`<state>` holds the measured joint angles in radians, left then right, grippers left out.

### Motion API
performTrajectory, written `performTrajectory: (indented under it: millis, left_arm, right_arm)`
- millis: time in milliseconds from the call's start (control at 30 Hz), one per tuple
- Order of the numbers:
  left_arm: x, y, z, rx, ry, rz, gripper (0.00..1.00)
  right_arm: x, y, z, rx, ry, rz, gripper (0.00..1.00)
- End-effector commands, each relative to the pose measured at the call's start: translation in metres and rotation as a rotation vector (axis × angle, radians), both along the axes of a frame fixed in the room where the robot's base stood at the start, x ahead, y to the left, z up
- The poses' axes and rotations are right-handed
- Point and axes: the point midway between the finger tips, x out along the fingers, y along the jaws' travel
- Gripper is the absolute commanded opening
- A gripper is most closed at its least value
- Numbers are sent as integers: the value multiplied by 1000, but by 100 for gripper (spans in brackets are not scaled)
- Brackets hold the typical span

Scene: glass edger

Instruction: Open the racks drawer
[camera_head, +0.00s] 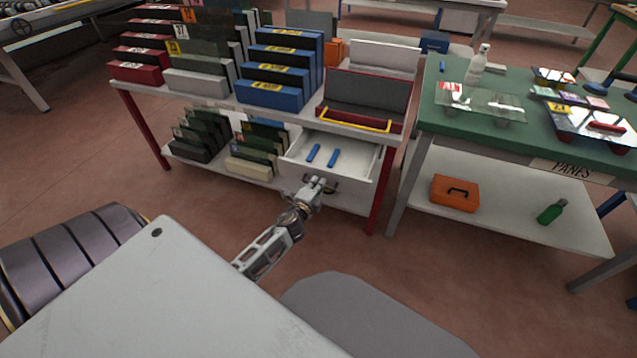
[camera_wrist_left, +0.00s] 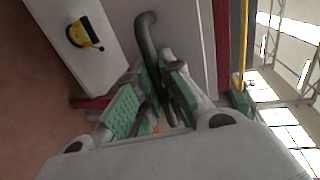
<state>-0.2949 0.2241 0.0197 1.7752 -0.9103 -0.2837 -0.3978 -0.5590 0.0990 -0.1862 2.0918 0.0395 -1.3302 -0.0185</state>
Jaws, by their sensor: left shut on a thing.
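The white racks drawer (camera_head: 363,160) sits under the right part of the rack table and stands pulled out. Two blue pieces (camera_head: 323,155) lie inside it. My left gripper (camera_head: 316,186) is at the drawer front, shut on its dark handle (camera_head: 333,187). In the left wrist view the curved dark handle (camera_wrist_left: 147,40) runs down between the green-padded fingers (camera_wrist_left: 152,98). The pale drawer front (camera_wrist_left: 185,30) is behind it. My right gripper is not in view.
The rack table (camera_head: 225,108) holds red, grey and blue racks on top, with more on its lower shelf. To the right stands a green-topped table (camera_head: 450,120) with glass panes, with an orange case (camera_head: 455,193) and green bottle (camera_head: 552,211) below. Floor before the drawer is clear.

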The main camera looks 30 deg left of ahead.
Motion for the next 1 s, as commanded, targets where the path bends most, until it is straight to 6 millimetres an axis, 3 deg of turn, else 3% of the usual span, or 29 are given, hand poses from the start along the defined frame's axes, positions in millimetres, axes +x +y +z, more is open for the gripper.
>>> performTrajectory:
  millis: [267,300,367,1000]
  left_arm:
    - [0,1,-1,1,1,2,0]
    - [0,1,-1,1,1,1,13]
    - [0,1,-1,1,1,1,19]
    - [-10,-2,1,0,2,0,19]
  right_arm:
    - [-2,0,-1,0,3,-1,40]
    - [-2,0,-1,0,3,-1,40]
    - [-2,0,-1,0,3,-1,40]
    - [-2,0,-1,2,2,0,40]
